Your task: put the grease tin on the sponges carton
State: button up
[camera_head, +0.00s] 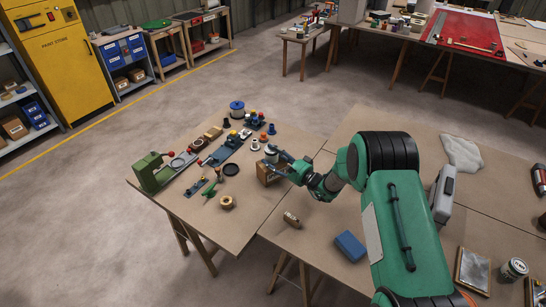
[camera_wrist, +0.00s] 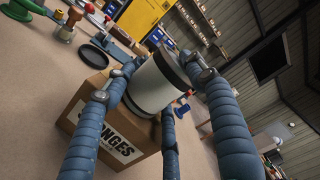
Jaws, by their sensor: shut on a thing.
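The grease tin (camera_wrist: 160,84) is a white cylinder with dark bands at its ends. My gripper (camera_wrist: 158,78) has its blue fingers shut around the tin. The sponges carton (camera_wrist: 97,130) is a brown box with a SPONGES label, directly below and behind the tin in the wrist view. In the head view, my gripper (camera_head: 279,161) holds the tin (camera_head: 271,151) at the top of the carton (camera_head: 264,174), near the right side of the left table. The tin looks roughly upright and at or very close to the carton's top; I cannot tell whether they touch.
A blue block (camera_head: 350,246) and a wooden piece (camera_head: 291,219) lie in front.

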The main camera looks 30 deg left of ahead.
jog(key=shift+f, duration=0.1)
jog(key=o, duration=1.5)
jog(key=shift+o, duration=0.2)
jog(key=shift+d, duration=0.15)
jog(key=s+d+p, duration=0.1)
jog(key=s+d, duration=0.1)
jog(key=d, duration=0.9)
jog(key=shift+d, duration=0.25)
